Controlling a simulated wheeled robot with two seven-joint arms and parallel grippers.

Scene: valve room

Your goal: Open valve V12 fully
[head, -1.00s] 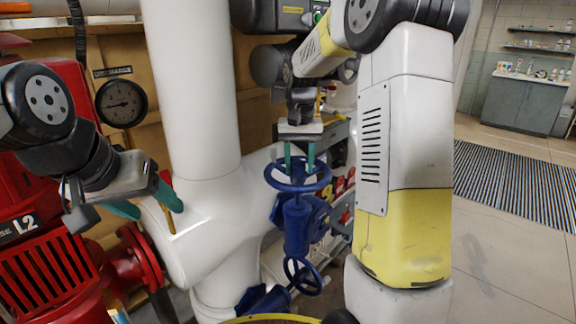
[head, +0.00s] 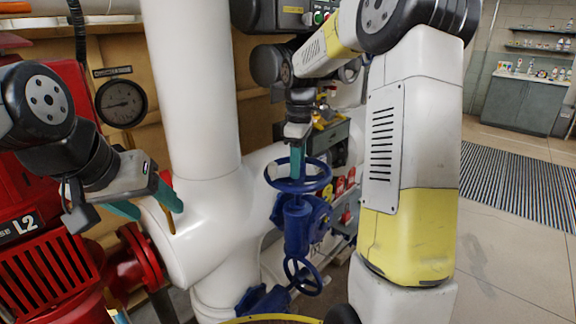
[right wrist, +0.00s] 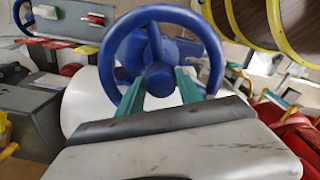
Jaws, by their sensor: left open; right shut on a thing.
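A blue valve with a round handwheel (head: 318,183) stands right of the white pipe in the head view. The handwheel fills the upper middle of the right wrist view (right wrist: 118,55). I see no readable V12 tag on it. My right gripper (head: 297,176) points down at the wheel from above. Its teal fingers (right wrist: 159,80) reach inside the rim on either side of the hub area, shut on the wheel; the exact contact is unclear. My left gripper (head: 158,211) is open and empty, in front of the white pipe, away from the valve.
A smaller blue handwheel (head: 303,276) sits lower on the blue fittings. The thick white pipe (head: 195,90) and a red machine (head: 45,265) stand to the left. A round gauge (head: 121,102) hangs behind. Open floor (head: 500,240) lies to the right.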

